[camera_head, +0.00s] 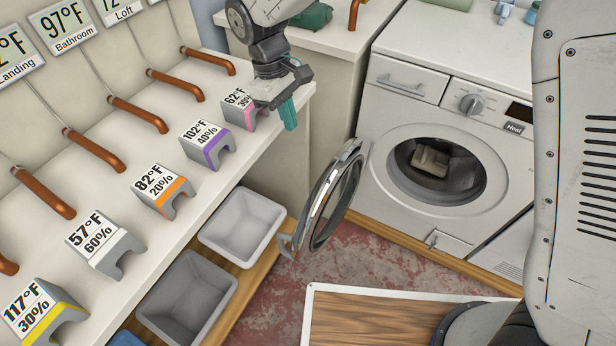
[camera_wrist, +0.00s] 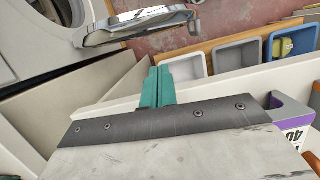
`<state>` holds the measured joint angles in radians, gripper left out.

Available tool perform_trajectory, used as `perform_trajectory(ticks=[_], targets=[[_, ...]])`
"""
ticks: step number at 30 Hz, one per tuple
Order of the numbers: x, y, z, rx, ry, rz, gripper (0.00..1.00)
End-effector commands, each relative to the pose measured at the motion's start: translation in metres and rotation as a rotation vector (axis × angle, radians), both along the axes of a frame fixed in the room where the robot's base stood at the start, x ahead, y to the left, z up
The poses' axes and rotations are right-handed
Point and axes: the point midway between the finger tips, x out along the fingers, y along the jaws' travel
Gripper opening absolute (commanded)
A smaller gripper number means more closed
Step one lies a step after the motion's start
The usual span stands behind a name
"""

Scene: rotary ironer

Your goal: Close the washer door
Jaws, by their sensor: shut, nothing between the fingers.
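The washer (camera_head: 428,120) stands at the back right with its round opening (camera_head: 437,165) uncovered; something light brown and dark cloth show inside. The washer door (camera_head: 335,195), a glass disc with a metal rim, is swung wide open to the left, nearly edge-on in the head view. In the wrist view the door (camera_wrist: 135,22) shows at the top, with the washer (camera_wrist: 50,25) at top left. My gripper (camera_head: 289,115) has green fingers pressed together and empty. It is above the shelf's end, up and left of the door, apart from it. The fingers (camera_wrist: 157,85) also show in the wrist view.
A wood-topped board (camera_head: 385,320) lies in front. Red floor (camera_head: 370,255) is clear around the door.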

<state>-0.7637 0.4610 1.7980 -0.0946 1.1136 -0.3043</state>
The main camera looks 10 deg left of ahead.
Motion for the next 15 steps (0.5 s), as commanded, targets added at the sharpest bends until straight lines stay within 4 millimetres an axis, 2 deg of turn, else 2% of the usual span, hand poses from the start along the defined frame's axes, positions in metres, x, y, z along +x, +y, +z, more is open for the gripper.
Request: perform_trajectory(ticks=[15], targets=[[-0.012, -0.026, -0.106, -0.004, 0.005, -0.004, 0.0]])
